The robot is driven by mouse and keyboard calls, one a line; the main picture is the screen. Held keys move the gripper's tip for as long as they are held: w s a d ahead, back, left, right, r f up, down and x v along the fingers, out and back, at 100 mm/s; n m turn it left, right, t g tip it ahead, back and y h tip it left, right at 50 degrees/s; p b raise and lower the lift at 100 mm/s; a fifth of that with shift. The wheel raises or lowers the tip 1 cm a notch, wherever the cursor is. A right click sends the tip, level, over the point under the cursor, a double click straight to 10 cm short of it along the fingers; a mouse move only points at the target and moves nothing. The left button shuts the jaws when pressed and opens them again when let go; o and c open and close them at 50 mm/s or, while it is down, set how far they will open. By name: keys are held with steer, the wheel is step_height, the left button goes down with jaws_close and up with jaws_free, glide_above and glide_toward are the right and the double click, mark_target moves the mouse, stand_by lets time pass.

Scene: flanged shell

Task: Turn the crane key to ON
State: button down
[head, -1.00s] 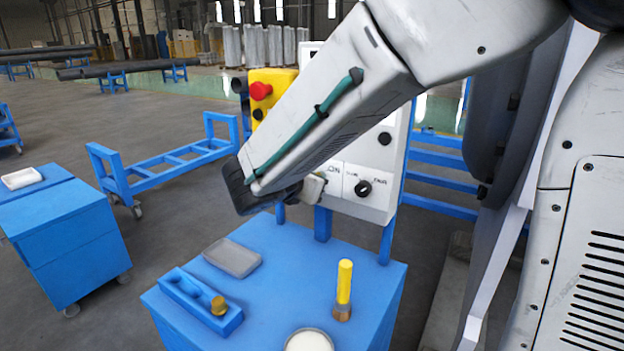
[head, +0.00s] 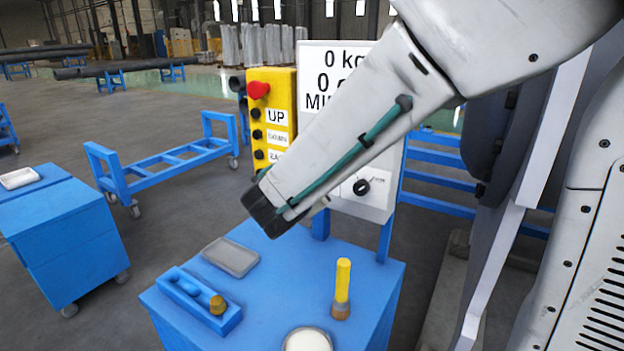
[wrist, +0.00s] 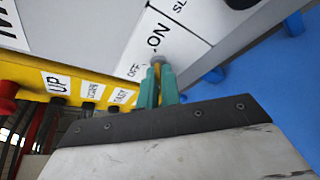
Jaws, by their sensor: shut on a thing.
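The crane key (wrist: 157,60) shows in the wrist view as a small grey and yellow piece on the white panel, beside the OFF and ON labels. My gripper (wrist: 158,77) has its teal fingers closed on it from below in the picture. The fingers hide much of the key, and I cannot tell which label it points to. In the head view my own arm covers the key and the gripper. The white control panel (head: 318,60) stands behind the arm, with its readout partly showing.
A yellow pendant box (head: 283,98) with a red button stands left of the panel. A black knob (head: 361,187) is on the panel's right. The blue table (head: 262,290) below holds a grey tray (head: 231,257), a blue holder (head: 185,291), a yellow-handled brush (head: 343,280) and a round white dish (head: 307,341).

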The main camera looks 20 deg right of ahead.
stand_by(0.4)
steer(key=c, duration=1.6)
jaws_free()
steer(key=v, duration=0.7)
steer(key=shift+s+a, duration=0.15)
steer(key=shift+s, duration=0.2)
